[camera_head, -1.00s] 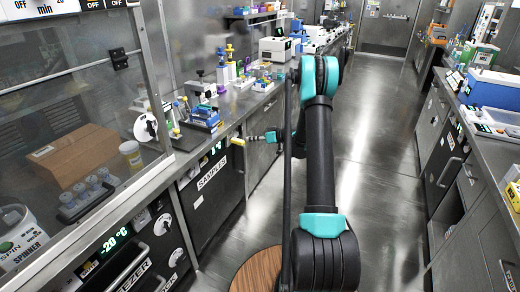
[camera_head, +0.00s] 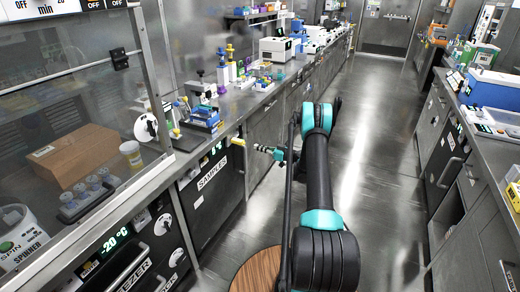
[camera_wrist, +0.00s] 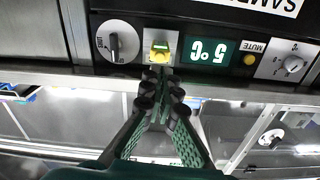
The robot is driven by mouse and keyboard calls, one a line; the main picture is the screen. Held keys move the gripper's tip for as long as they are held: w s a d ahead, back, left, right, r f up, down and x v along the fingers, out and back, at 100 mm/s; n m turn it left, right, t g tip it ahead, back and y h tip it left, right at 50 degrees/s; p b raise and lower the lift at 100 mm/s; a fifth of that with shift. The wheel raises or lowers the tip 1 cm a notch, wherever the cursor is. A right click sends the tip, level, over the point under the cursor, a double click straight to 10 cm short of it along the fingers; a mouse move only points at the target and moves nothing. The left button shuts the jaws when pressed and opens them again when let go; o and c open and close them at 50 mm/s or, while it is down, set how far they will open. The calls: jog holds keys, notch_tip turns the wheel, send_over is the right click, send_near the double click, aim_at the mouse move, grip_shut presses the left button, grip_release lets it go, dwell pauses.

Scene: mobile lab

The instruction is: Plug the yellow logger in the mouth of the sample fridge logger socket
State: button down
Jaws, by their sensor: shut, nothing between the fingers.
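The yellow logger (camera_wrist: 160,48) sits at the white socket plate (camera_wrist: 151,58) on the sample fridge's control strip. It also shows as a small yellow block at the top of the fridge front (camera_head: 238,141) in the head view. How deep it is in the socket I cannot tell. My gripper (camera_wrist: 160,72) is shut and empty, its fingertips in line with the logger in the wrist view. In the head view my gripper (camera_head: 260,148) is out in front of the fridge, with a small gap to the logger.
The wrist view is upside down. Beside the socket are a dial (camera_wrist: 115,42), a green 5 °C display (camera_wrist: 208,52), a yellow mute button (camera_wrist: 249,60) and another knob (camera_wrist: 291,64). A blue rack (camera_head: 206,118) stands on the bench above. The aisle floor (camera_head: 375,180) is clear.

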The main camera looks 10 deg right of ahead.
aim_at(244, 143)
jog(key=shift+x, duration=2.6)
jog(key=shift+w+a, duration=0.35)
jog(key=shift+a, duration=0.2)
jog(key=shift+d, duration=0.15)
jog(key=v, duration=1.4)
jog(key=shift+s+d, duration=0.2)
jog(key=shift+s, duration=0.05)
jog(key=x, duration=1.3)
jog(key=shift+w+a, duration=0.2)
